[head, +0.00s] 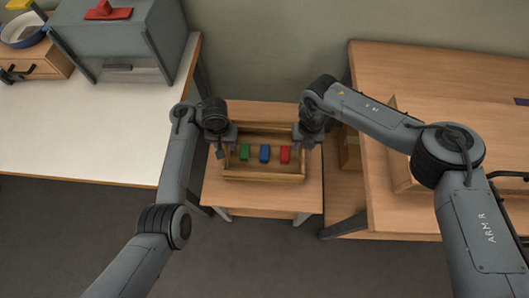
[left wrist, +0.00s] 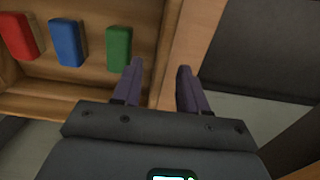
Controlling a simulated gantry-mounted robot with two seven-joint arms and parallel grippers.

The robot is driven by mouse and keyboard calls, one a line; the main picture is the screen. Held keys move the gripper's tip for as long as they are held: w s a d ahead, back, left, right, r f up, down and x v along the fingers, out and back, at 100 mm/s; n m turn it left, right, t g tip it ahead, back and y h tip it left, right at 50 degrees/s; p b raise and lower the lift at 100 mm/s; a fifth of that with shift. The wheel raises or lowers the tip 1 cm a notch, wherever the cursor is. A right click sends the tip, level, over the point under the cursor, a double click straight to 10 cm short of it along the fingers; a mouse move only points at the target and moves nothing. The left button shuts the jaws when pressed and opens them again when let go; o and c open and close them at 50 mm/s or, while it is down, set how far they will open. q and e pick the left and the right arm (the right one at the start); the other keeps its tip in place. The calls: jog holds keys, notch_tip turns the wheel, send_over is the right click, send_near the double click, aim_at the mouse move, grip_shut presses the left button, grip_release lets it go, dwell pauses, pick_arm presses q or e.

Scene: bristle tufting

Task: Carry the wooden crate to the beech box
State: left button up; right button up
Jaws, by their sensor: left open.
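The wooden crate (head: 264,177) sits on a small wooden table between two larger ones. It holds a green block (head: 244,152), a blue block (head: 265,153) and a red block (head: 285,154). My left gripper (head: 226,151) is at the crate's left end. In the left wrist view the left gripper (left wrist: 159,74) is open, with its fingers apart on either side of the crate's end wall (left wrist: 168,45). My right gripper (head: 305,147) is at the crate's right end; its jaws are too small to judge. A pale wooden edge (head: 400,182), possibly the beech box, shows on the right table, partly behind my right arm.
The small table (head: 262,196) has bare room in front of the crate. A white-topped table (head: 85,135) at left bears a grey cabinet (head: 120,45). The right wooden table (head: 430,65) stands close by. Gaps separate the tables.

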pick_arm(q)
jog(key=shift+f, duration=2.45)
pick_arm(e)
jog(key=shift+f, duration=2.4)
pick_arm(q)
grip_shut()
pick_arm(e)
grip_shut()
